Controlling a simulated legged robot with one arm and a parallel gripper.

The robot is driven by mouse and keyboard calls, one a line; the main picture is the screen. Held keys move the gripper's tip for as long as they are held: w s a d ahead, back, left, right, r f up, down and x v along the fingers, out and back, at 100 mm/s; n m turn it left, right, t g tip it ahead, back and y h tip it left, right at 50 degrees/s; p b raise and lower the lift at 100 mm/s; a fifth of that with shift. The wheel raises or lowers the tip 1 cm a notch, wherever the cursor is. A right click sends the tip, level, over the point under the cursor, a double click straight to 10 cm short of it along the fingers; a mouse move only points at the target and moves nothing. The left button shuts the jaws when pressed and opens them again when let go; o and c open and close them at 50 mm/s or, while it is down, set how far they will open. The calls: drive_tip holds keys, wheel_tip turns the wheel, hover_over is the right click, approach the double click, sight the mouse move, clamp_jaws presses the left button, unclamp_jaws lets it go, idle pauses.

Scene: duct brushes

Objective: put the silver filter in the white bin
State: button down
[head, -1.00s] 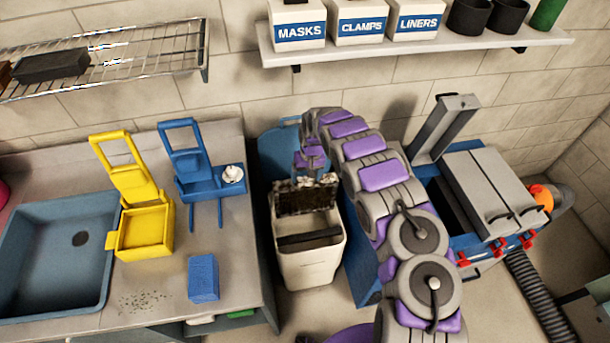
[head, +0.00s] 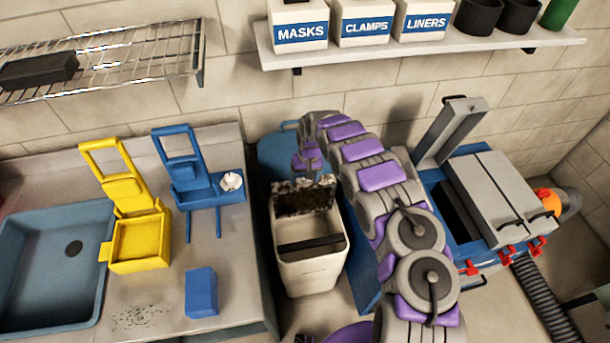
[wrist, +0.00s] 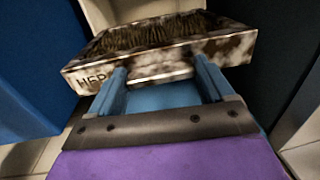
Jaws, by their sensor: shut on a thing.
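The silver filter (head: 303,198) is a flat panel with a dirty, brown-stained pale frame and dark pleats. In the wrist view the filter (wrist: 160,45) shows the letters "HEP" on its near edge. My gripper (wrist: 163,80) is shut on that edge with its two blue fingers. In the head view my gripper (head: 312,174) is partly hidden by my arm. The white bin (head: 312,275) stands on the floor between the counter and the blue unit. The filter hangs upright at the back of the bin's opening; whether it touches the rim I cannot tell.
The counter (head: 225,265) at left holds a yellow holder (head: 140,240), a blue holder (head: 195,180) and a blue block (head: 201,292). A blue unit with grey lids (head: 490,190) stands at right.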

sight(310, 188)
drive_tip(key=shift+f+b, duration=1.5)
drive_tip(key=shift+f, duration=3.35)
wheel_tip(310, 188, down, 20)
drive_tip(key=b, duration=0.8)
drive_tip(key=shift+b, duration=0.35)
unclamp_jaws()
drive_tip(key=r+p, duration=0.1)
drive_tip(key=r, duration=0.4)
drive_tip(key=d+r+p, duration=0.1)
drive_tip(key=r+p, duration=0.1)
drive_tip(key=r, duration=0.4)
drive_tip(key=r+p, duration=0.1)
drive_tip(key=r, duration=0.4)
drive_tip(key=shift+w+d+r, duration=0.35)
drive_tip(key=shift+d+r, duration=0.05)
drive_tip(key=shift+r+p, duration=1.25)
drive_tip(key=shift+r, duration=1.4)
